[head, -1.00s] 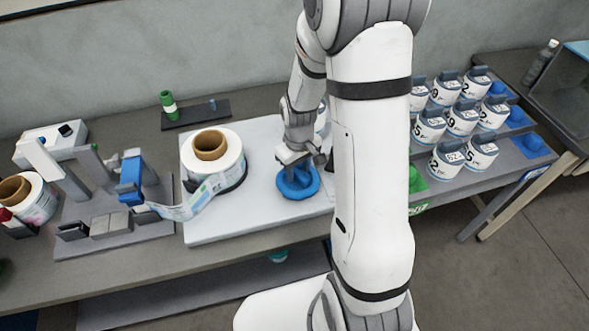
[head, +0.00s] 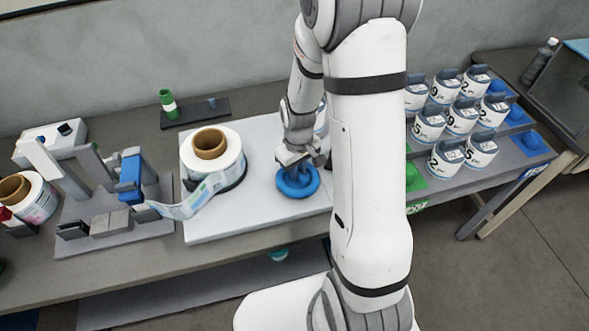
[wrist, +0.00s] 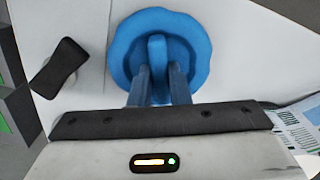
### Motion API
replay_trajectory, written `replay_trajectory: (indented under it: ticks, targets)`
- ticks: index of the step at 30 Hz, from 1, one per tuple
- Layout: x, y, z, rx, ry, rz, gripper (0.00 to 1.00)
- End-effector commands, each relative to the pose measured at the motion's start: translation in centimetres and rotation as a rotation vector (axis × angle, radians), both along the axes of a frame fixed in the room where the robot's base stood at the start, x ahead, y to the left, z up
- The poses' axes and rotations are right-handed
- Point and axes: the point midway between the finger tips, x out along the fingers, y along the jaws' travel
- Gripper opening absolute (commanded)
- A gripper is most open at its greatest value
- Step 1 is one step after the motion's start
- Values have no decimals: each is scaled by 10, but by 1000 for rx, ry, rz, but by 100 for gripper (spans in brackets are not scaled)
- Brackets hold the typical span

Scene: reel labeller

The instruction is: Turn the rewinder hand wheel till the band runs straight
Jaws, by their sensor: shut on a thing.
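The blue rewinder hand wheel (head: 297,183) sits on the white board, right of the large reel, in the head view. In the wrist view the wheel (wrist: 188,38) has a scalloped rim and a raised blue bar across it. My gripper (wrist: 160,78) is shut on that bar, with one finger on each side. In the head view my gripper (head: 300,160) covers part of the wheel from above. The label band (head: 195,200) runs from the reel (head: 232,165) left toward the blue part of the labeller; it looks slanted and slightly twisted. Whether it runs straight is hard to tell.
Several labelled white reels (head: 462,118) stand on a rack at the right. The labeller unit (head: 110,215) and another reel (head: 30,200) are at the left. A green-and-white bottle (head: 168,103) stands behind on a dark tray. A black lever (wrist: 60,68) shows in the wrist view.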

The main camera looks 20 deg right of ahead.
Motion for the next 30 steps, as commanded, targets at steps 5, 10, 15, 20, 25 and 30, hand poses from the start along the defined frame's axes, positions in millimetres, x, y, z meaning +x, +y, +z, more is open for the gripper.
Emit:
replay_trajectory:
  ticks: [5,10,15,20,25,30]
  targets:
    - [1,0,-2,0,-3,-74,0]
    - [1,0,-2,0,-3,-193,0]
    - [1,0,0,0,-2,-228,0]
    - [1,1,1,0,-2,-227,0]
    - [1,1,1,0,-2,-225,27]
    - [0,1,0,0,-1,-225,38]
